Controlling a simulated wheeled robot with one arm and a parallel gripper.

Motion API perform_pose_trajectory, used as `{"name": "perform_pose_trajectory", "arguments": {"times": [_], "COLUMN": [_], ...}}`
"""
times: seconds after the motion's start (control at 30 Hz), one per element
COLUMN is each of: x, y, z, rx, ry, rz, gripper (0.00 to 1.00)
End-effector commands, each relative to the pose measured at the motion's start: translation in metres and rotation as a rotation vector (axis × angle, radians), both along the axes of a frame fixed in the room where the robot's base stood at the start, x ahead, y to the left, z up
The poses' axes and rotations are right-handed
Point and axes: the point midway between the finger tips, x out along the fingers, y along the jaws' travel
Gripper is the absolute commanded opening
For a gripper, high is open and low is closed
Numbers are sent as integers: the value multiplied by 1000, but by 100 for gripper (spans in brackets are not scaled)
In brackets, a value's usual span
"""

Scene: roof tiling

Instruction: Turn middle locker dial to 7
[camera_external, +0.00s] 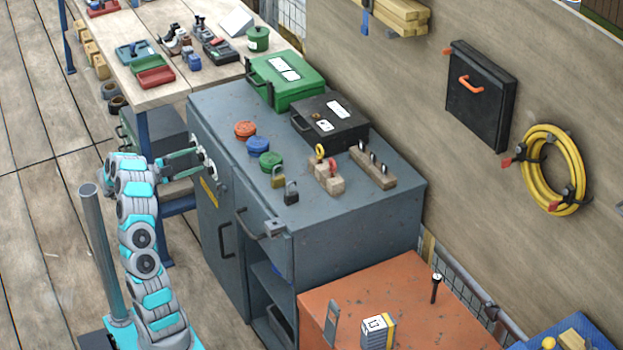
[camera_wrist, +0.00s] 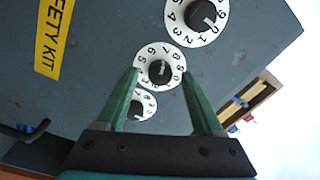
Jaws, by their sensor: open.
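Three white numbered dials with black knobs sit in a slanting row on the grey locker face in the wrist view: an upper right dial (camera_wrist: 194,18), the middle dial (camera_wrist: 160,67) and a lower left dial (camera_wrist: 140,106). My gripper (camera_wrist: 160,73) is open, with one green fingertip at each side of the middle dial. I cannot tell whether the fingers touch it. The exact number at its knob mark is too small to read. In the external view my gripper (camera_external: 199,163) reaches the upper front of the grey locker (camera_external: 208,200), hiding part of the dials.
A yellow safety kit label (camera_wrist: 54,38) is on the locker face. A door handle (camera_external: 226,239) sticks out below. Padlocks, coloured lids and black and green cases (camera_external: 288,80) stand on the locker top. A workbench (camera_external: 165,70) adjoins it. The floor left of my arm is mostly clear.

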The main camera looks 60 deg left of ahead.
Motion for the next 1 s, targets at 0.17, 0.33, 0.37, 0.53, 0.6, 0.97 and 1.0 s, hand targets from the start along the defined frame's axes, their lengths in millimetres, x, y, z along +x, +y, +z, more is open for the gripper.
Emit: {"name": "perform_pose_trajectory", "arguments": {"times": [0.17, 0.33, 0.37, 0.53, 0.6, 0.97, 1.0], "x": [-20, -46, -50, -68, -72, -76, -76], "y": [1, 2, 2, 2, 2, 1, 1], "z": [-2, -4, -4, -4, -4, -4, -4], "rx": [0, 0, 0, 0, -1, -1, -1], "ry": [0, 2, 3, -1, -1, 0, 0], "rz": [2, 4, 5, 3, 2, 0, 0], "gripper": [69, 69, 69, 69, 69, 69, 69]}}
